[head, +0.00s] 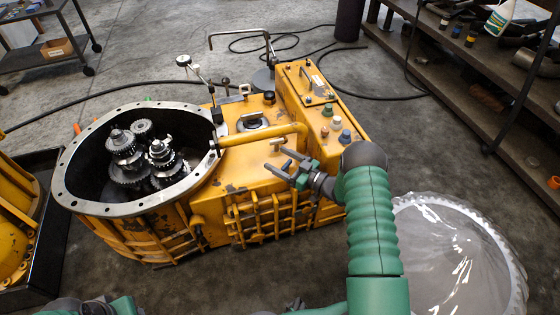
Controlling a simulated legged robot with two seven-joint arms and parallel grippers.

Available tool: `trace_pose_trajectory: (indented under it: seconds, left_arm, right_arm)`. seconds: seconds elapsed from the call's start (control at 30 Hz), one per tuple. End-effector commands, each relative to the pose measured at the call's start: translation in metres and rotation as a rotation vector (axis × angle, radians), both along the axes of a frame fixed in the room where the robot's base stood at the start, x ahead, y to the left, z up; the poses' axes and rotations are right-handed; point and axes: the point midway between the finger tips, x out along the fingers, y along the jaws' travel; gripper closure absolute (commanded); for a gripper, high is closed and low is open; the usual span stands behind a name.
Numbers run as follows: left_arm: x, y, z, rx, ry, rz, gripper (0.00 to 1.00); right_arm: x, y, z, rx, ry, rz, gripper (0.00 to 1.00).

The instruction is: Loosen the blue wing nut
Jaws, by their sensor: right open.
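The blue wing nut (346,136) sits on the right end of the yellow transmission housing (205,205), in a group of small coloured knobs. My right gripper (278,160) is open and empty. It shows to the left of the blue nut, over the housing's top, with its fingers pointing left. The nut is in plain view just above my right wrist in the picture, apart from the fingers. Parts of my left arm (122,305) show at the bottom left edge; I cannot make out its gripper.
A yellow pipe (262,136) crosses the housing. The open bell (62,190) holds gears (128,160). A clear-covered toothed disc (450,250) lies right. A shelf (480,70) stands back right.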

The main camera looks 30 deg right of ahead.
Motion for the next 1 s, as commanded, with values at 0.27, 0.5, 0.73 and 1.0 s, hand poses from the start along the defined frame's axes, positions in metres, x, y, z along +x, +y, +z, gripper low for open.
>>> trace_pose_trajectory:
  seconds: [0.27, 0.5, 0.73, 1.0]
  left_arm:
    - [0.000, 0.000, 0.040, 0.000, 0.000, 0.000, 0.64]
    - [0.000, 0.000, 0.069, 0.000, 0.000, 0.000, 0.64]
    - [0.000, 0.000, 0.090, 0.000, 0.000, 0.000, 0.64]
    - [0.000, 0.000, 0.095, 0.000, 0.000, 0.000, 0.64]
  right_arm:
    - [0.000, -0.001, 0.049, 0.001, 0.000, -0.001, 0.27]
    - [-0.066, 0.036, 0.047, 0.006, 0.008, -0.001, 0.27]
    - [-0.119, 0.066, 0.050, 0.004, 0.005, -0.002, 0.27]
    - [-0.139, 0.078, 0.048, 0.001, 0.002, -0.001, 0.27]
